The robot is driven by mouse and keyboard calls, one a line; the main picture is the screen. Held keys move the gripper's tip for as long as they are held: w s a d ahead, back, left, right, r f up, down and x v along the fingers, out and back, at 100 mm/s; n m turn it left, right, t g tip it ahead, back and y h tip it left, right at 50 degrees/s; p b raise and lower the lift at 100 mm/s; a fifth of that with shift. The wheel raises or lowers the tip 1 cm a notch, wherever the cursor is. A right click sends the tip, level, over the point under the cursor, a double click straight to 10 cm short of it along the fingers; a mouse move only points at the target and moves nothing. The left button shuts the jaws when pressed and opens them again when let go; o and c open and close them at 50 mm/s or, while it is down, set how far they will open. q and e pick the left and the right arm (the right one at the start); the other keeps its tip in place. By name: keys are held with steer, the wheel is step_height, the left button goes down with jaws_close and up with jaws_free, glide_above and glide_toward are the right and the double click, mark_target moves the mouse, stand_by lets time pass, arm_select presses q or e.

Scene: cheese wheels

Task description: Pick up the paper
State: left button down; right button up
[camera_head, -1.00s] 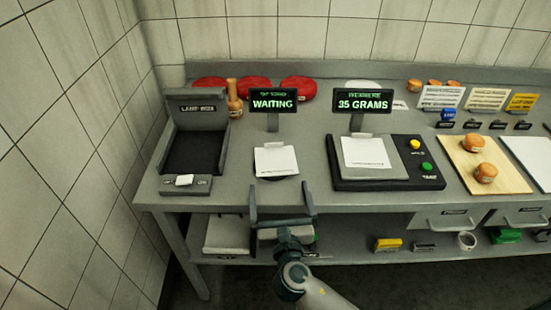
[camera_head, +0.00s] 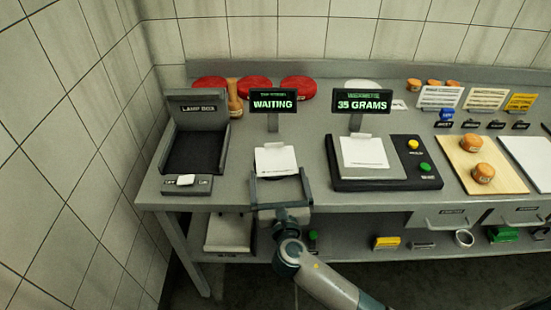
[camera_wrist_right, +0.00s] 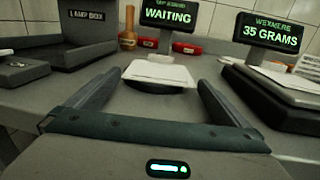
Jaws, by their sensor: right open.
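A white sheet of paper (camera_head: 275,160) lies on a small dark round stand below the "WAITING" display (camera_head: 273,101). The same paper shows in the wrist view (camera_wrist_right: 162,72). A second white paper (camera_head: 364,152) lies on the black scale (camera_head: 384,184) below the "35 GRAMS" display (camera_head: 363,102). My right gripper (camera_head: 280,178) is open and empty at the table's front edge. Its two fingers point at the first paper, one toward each side of it; in the wrist view (camera_wrist_right: 158,80) the paper lies just beyond the fingertips. My left gripper is not in view.
A lamp box (camera_head: 194,139) stands left of the first paper, with a bottle (camera_head: 235,103) and red cheese wheels (camera_head: 298,88) behind. A wooden board (camera_head: 480,163) with small orange wheels is at the right. A lower shelf and drawers are below the tabletop (camera_head: 230,190).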

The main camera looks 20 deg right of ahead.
steer(key=c, duration=0.7)
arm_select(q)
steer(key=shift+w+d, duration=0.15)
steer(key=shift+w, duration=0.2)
arm_select(e)
steer(key=shift+r, duration=0.15)
steer(key=shift+r, duration=0.25)
step_height(320, 180, up, 3)
steer(key=shift+r, duration=0.2)
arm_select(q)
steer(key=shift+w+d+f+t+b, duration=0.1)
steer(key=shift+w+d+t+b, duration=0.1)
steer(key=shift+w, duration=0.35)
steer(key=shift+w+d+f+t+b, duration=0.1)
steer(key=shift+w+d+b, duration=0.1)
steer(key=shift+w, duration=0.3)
arm_select(e)
steer(key=d+r, duration=0.2)
steer(key=d, duration=0.2)
steer(key=d+r, duration=0.2)
steer(key=d, duration=0.1)
steer(key=d+r, duration=0.2)
steer(key=d, duration=0.2)
steer(key=shift+d+r, duration=0.35)
steer(key=shift+r, duration=0.05)
